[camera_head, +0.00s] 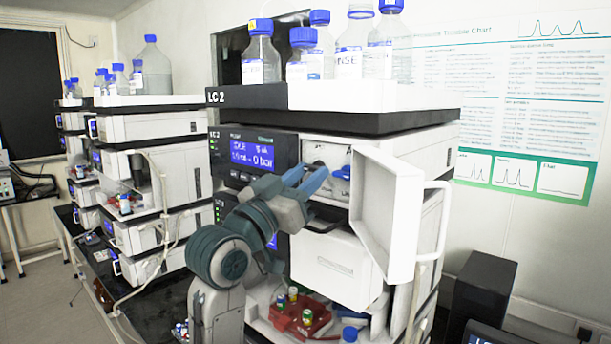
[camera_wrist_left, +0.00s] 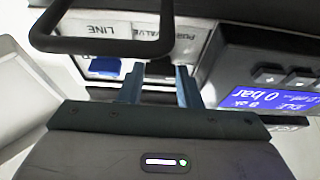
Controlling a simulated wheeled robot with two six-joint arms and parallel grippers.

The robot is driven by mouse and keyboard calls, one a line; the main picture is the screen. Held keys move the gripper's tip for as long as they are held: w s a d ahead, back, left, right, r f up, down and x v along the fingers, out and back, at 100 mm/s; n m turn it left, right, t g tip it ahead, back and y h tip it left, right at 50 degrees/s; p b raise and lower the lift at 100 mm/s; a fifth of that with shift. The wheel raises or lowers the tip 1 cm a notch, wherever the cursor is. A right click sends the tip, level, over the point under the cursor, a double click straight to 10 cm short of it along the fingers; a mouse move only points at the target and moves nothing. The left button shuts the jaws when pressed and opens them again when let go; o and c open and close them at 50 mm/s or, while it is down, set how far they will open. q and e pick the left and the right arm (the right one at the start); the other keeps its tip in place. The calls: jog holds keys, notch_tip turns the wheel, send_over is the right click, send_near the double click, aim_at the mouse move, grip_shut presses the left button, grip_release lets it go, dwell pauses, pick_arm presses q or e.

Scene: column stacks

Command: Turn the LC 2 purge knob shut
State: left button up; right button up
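The LC 2 stack (camera_head: 245,97) stands in the middle of the head view, with its pump front panel uncovered. My left gripper (camera_head: 308,176) reaches up to this panel from below left. Its two blue fingers are apart. In the left wrist view, which is upside down, the gripper (camera_wrist_left: 160,88) points at the panel under the PURGE VALVE label (camera_wrist_left: 165,42). A small dark part (camera_wrist_left: 158,68) shows between the fingers, probably the purge knob; its turn angle and any contact cannot be told. A blue part (camera_wrist_left: 103,66) sits beside it at the LINE label. My right gripper is not in view.
A white door (camera_head: 388,215) stands open right of the panel. A black handle bar (camera_wrist_left: 105,46) is close to the gripper. Bottles (camera_head: 352,50) stand on top. A red vial tray (camera_head: 298,316) lies below. Another stack (camera_head: 155,127) stands left.

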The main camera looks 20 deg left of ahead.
pick_arm(q)
jog(key=c, duration=0.4)
jog(key=m+h+b, duration=0.1)
jog(key=m, duration=0.1)
jog(key=m+g+h+b, duration=0.1)
jog(key=m+b, duration=0.1)
jog(key=m, duration=0.1)
jog(key=shift+a+f, duration=0.1)
jog(key=shift+a, duration=0.1)
jog(key=m+g+h+b, duration=0.1)
jog(key=m, duration=0.3)
jog(key=m+g+h+b, duration=0.1)
jog(key=m+g, duration=0.1)
jog(key=m, duration=0.2)
jog(key=m+g+b, duration=0.1)
jog(key=m+g, duration=0.1)
jog(key=m, duration=0.2)
jog(key=shift+w+a+r+h, duration=0.15)
jog(key=shift+a+r+h, duration=0.05)
jog(key=shift+r+h, duration=0.2)
jog(key=m+g, duration=0.1)
jog(key=m, duration=0.4)
jog(key=shift+r+g+y, duration=0.2)
jog(key=shift+g+y, duration=0.2)
jog(key=shift+m, duration=0.3)
